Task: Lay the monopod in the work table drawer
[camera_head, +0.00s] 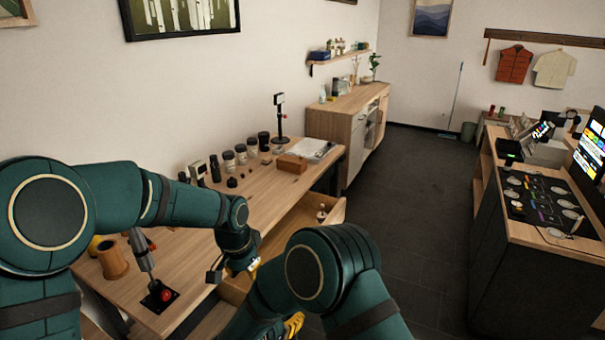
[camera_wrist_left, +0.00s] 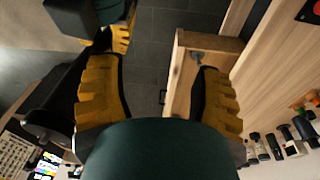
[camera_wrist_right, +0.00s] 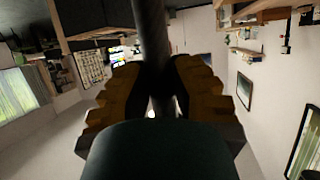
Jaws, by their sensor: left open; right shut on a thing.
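The monopod (camera_wrist_right: 150,30) shows as a dark pole in the right wrist view, running up from between the fingers. My right gripper (camera_wrist_right: 160,80) is shut on it. In the head view my right arm hides the monopod. The work table drawer (camera_head: 300,218) is pulled out at the table's front edge, partly hidden by my arms. Its wooden wall (camera_wrist_left: 186,85) shows in the left wrist view. My left gripper (camera_head: 251,268) is open and empty, just in front of the drawer; its spread yellow fingers show in the left wrist view (camera_wrist_left: 160,80).
A small item (camera_head: 322,213) is at the drawer's far end. The work table (camera_head: 200,232) bears several dark jars, a brown box (camera_head: 291,164), a wooden cup (camera_head: 112,260) and a stand (camera_head: 280,120). A counter (camera_head: 530,225) stands right; dark floor (camera_head: 430,210) between is clear.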

